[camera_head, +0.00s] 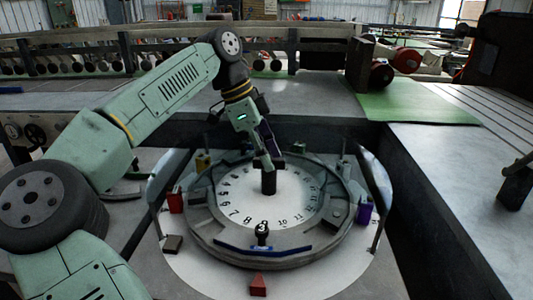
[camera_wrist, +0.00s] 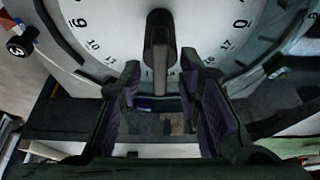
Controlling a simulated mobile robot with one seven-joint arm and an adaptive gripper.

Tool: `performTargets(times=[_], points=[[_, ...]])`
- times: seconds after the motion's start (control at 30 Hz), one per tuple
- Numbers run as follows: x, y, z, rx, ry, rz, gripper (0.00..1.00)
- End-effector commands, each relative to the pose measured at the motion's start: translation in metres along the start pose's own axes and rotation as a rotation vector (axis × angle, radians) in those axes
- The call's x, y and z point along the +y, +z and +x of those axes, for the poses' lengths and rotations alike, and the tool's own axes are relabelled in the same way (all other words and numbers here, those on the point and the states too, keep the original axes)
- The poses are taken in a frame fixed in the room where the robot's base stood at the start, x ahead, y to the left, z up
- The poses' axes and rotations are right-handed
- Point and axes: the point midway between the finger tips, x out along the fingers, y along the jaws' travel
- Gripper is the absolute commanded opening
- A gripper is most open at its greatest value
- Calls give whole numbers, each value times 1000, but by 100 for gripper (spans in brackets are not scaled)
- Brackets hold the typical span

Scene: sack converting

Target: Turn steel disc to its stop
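The steel disc (camera_head: 205,232) lies flat at centre in the head view, a grey ring around a white numbered face (camera_head: 240,205). The face also fills the top of the wrist view (camera_wrist: 100,22). A dark upright post (camera_head: 268,184) stands at its middle; in the wrist view a dark handle (camera_wrist: 160,40) shows there. My gripper (camera_head: 270,164) is above the post, pointing down. In the wrist view my gripper (camera_wrist: 160,66) is open, its fingers on either side of the handle with gaps. A black ball knob (camera_head: 262,230) stands at the front rim. I cannot make out the stop.
Around the disc stand a red block (camera_head: 175,203), a yellow block (camera_head: 203,162), a purple block (camera_head: 365,213) and a red wedge (camera_head: 258,285). A blue strip (camera_head: 262,250) lies along the front rim. A green mat (camera_head: 420,106) lies on the bench behind right.

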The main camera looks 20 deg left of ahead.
Motion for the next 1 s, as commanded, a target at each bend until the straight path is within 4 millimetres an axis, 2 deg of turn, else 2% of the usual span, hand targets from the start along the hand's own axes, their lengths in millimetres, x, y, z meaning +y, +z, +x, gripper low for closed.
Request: performTargets(times=[0.07,0.5,1.0], points=[[0,0,0,0,0,0,29],[0,0,0,0,0,0,0],[0,0,0,0,0,0,0]])
